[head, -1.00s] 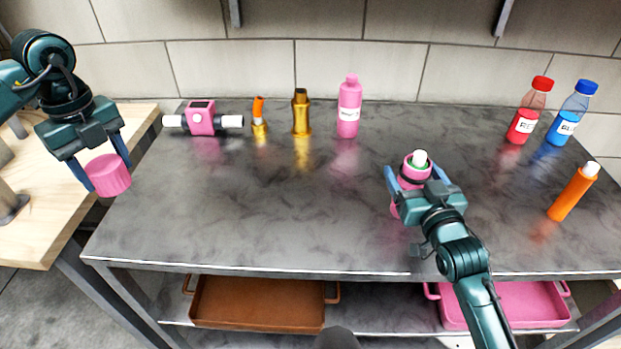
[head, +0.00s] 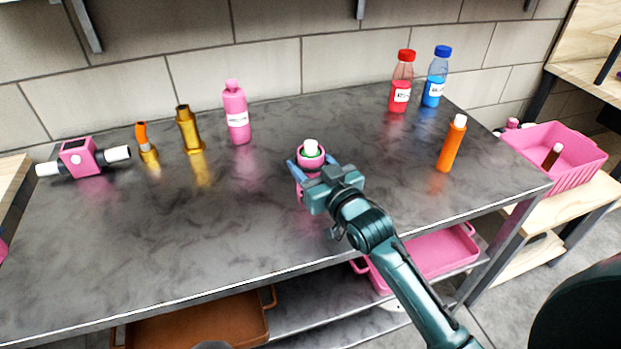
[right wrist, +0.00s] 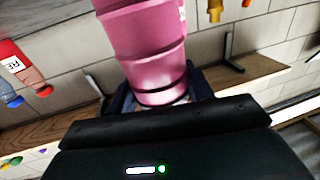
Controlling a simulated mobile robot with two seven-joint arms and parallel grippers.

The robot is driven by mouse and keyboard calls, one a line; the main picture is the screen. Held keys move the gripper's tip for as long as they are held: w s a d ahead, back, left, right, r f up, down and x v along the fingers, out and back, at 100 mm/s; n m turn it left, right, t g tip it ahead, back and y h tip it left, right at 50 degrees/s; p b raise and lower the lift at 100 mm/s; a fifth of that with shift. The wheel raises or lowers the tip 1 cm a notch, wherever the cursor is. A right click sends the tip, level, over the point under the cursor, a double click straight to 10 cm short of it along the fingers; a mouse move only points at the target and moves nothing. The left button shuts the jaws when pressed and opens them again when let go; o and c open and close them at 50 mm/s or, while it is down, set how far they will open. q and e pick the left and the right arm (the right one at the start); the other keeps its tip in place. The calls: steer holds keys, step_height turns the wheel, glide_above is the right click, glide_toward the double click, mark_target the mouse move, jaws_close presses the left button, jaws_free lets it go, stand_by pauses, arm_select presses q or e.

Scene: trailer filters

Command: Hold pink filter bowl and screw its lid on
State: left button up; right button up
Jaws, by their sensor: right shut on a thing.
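The pink filter bowl (head: 311,157) stands upright near the middle of the grey table, with a white cartridge and a green ring showing in its open top. My right gripper (head: 312,174) is shut on it, one finger on each side. The bowl also fills the upper middle of the right wrist view (right wrist: 150,45), between the fingers. I cannot tell whether its base touches the table. My left gripper is out of view. A small pink piece (head: 3,249) shows at the left edge of the head view; it may be the lid, but too little shows to tell.
Behind stand a pink filter housing (head: 79,157), gold fittings (head: 188,132) and a pink bottle (head: 236,115). Red (head: 400,85), blue (head: 435,80) and orange (head: 451,146) bottles stand right. A pink crate (head: 577,175) is beyond the table. The table's front left is clear.

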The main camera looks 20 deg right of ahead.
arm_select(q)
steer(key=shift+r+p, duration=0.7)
arm_select(e)
step_height(320, 180, up, 10)
steer(key=shift+r, duration=0.1)
